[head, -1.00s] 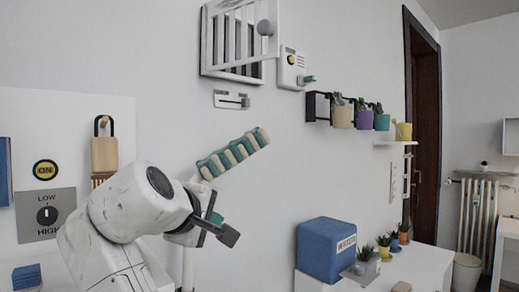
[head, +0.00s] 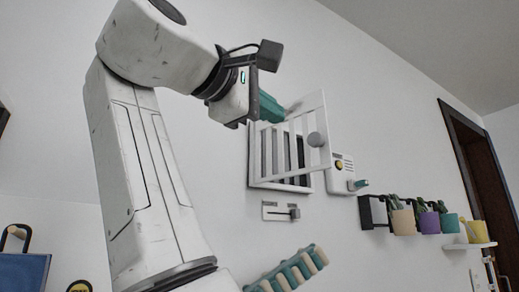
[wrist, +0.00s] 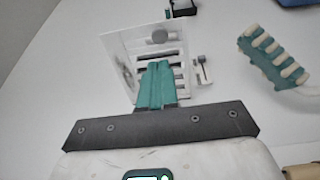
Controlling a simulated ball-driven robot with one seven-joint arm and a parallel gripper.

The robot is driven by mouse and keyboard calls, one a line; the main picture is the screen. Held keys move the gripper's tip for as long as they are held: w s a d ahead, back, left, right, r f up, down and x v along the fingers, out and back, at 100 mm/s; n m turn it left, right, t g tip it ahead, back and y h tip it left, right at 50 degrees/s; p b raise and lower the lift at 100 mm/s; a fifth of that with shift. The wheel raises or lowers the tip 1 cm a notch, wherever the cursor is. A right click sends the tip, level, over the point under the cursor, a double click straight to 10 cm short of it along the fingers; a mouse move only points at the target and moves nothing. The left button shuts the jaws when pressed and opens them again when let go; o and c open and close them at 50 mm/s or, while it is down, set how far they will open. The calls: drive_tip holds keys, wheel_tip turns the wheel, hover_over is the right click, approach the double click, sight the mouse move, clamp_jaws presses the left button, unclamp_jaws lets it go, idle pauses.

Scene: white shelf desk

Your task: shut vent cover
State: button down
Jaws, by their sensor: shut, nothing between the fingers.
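The vent cover (head: 312,118) is a white panel with a round grey knob (head: 318,139). It stands swung out at an angle from the white vent frame (head: 252,160), whose dark slotted opening shows beside it. My gripper (head: 271,107) has its teal fingers shut and empty, at the upper left of the cover in the head view. I cannot tell whether the fingers touch the cover.
Potted plants (head: 428,221) hang farther right.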

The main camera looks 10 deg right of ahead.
sight(314, 139)
drive_tip(key=p+x, duration=0.2)
drive_tip(key=x, duration=1)
drive_tip(key=shift+a, duration=0.1)
drive_tip(key=shift+w, duration=0.15)
drive_tip(key=shift+d, duration=0.2)
